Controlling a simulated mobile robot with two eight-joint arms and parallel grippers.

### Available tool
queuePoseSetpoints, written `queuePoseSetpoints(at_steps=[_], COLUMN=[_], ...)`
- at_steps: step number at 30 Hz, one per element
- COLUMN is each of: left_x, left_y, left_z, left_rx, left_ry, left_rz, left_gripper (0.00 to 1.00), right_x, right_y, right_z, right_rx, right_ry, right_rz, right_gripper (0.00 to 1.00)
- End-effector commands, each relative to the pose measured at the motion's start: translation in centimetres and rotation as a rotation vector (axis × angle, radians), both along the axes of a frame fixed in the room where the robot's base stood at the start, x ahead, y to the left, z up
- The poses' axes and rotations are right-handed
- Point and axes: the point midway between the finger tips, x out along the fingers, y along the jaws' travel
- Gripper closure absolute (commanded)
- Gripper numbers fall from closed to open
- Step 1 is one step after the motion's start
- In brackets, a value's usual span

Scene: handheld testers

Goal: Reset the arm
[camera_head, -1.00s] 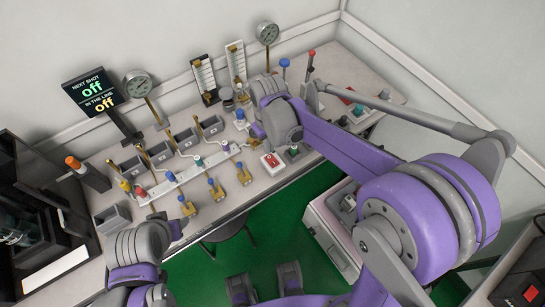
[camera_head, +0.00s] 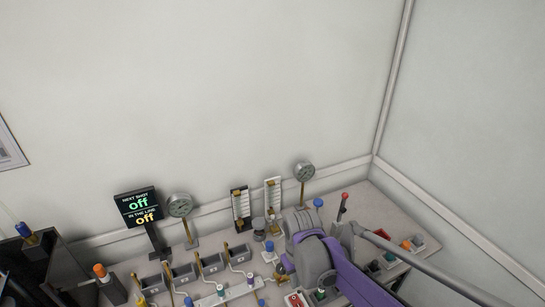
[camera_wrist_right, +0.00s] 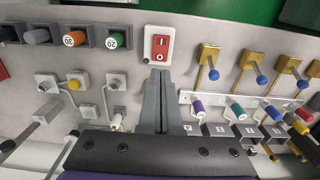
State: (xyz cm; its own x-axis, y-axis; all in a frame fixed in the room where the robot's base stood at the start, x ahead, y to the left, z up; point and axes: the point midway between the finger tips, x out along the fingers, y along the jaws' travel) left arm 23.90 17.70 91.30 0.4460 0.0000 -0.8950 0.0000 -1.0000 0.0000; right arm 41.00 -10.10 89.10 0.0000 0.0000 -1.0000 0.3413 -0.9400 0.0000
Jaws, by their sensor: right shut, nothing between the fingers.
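My right arm's purple and grey wrist (camera_head: 312,258) is over the bench in the head view; its fingertips are hard to make out there. In the right wrist view my right gripper (camera_wrist_right: 160,73) is shut and empty, its two grey fingers side by side. The fingertips lie just below a white plate with a red rocker switch (camera_wrist_right: 159,47) in the picture; I cannot tell whether they touch it. My left gripper is not in view.
The bench (camera_head: 375,212) is crowded. A dark display (camera_head: 139,206) reads off twice. Gauges (camera_head: 180,205) (camera_head: 304,172), a red-knobbed lever (camera_head: 343,205) and brass levers (camera_wrist_right: 249,57) stand around. Coloured plugs (camera_wrist_right: 112,40) sit close to the gripper. Walls close off the back and right.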

Motion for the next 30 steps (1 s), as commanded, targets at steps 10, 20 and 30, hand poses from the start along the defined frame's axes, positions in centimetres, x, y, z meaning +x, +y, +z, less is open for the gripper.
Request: queuePoseSetpoints(at_steps=[10, 20, 30], left_x=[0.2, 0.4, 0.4], left_y=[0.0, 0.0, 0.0], left_z=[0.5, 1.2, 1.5], left_rx=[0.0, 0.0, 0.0], left_ry=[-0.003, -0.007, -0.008], left_rz=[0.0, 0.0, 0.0], left_gripper=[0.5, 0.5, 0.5], right_x=[-5.4, -13.7, -16.6], right_y=[-3.1, -6.6, -7.6], right_z=[3.6, 4.7, 3.7], right_rx=[0.023, 0.063, 0.082], right_ry=[-0.14, -0.371, -0.466], right_rz=[-0.108, -0.276, -0.343], right_gripper=[1.0, 1.0, 1.0])
